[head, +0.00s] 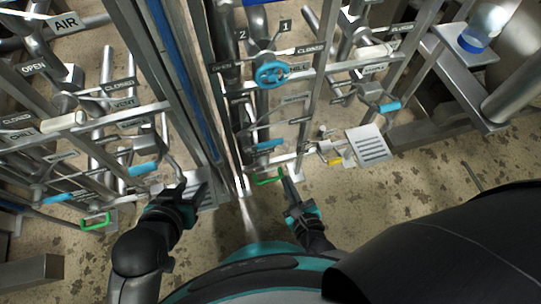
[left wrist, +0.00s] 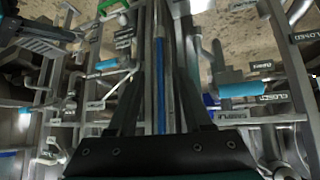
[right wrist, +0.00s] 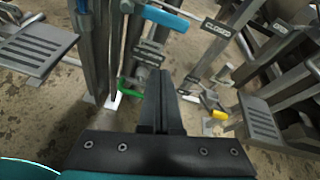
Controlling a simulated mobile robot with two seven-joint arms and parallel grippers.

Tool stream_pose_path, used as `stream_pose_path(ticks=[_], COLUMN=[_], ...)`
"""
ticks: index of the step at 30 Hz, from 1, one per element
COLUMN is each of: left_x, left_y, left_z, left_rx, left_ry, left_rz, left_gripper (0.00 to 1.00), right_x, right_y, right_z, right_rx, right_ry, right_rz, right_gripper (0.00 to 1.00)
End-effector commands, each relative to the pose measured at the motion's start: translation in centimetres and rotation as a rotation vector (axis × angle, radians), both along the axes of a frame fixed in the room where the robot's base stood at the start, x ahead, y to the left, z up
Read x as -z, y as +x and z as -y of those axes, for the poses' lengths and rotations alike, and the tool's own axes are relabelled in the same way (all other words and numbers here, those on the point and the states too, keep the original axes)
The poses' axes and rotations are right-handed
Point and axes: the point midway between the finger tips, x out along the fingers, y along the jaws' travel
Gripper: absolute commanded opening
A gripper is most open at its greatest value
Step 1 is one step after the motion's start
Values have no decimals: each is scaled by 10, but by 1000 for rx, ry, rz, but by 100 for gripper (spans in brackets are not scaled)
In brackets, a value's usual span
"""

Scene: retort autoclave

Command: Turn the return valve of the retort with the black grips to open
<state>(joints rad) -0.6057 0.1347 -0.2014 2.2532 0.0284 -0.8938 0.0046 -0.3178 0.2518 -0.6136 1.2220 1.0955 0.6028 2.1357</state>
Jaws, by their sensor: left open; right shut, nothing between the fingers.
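No black grip or readable RETURN label can be made out, so I cannot tell which valve is the return valve. The left rack has a white grip (head: 63,122), blue grips (head: 144,169) and a green handle (head: 96,222). The right rack has a blue handwheel (head: 272,74), blue grips (head: 268,145) and a green handle (head: 268,181). My left gripper (head: 192,184) is open and empty, low beside the left rack; its spread fingers show in the left wrist view (left wrist: 160,95). My right gripper (head: 287,182) is shut and empty, just right of the right rack's green handle.
Steel posts and pipes stand between the racks. Plates (head: 93,84) read OPEN, CLOSED, VENT and CHILL. A slotted plate (head: 369,145) and a yellow part (head: 335,161) are right of my right gripper. A blue-capped container (head: 484,28) stands upper right. Speckled floor (head: 400,185) is bare nearby.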

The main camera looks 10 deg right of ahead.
Motion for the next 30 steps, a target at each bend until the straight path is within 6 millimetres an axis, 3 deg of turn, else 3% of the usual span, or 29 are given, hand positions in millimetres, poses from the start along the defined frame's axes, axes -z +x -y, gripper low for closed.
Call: stream_pose_path(ticks=[1,8,14,30], left_x=[3,-11,-13,-20], left_y=[1,1,4,16], left_z=[1,2,8,41], left_rx=[1,4,11,34], left_ry=[-6,-18,-38,-184], left_rz=[16,50,92,354], left_gripper=[50,50,50,50], right_x=[11,14,16,34], right_y=[1,4,13,64], right_z=[0,1,1,-1], right_rx=[34,126,131,128], right_ry=[61,224,233,229], right_rz=[8,24,27,26], right_gripper=[0,0,0,0])
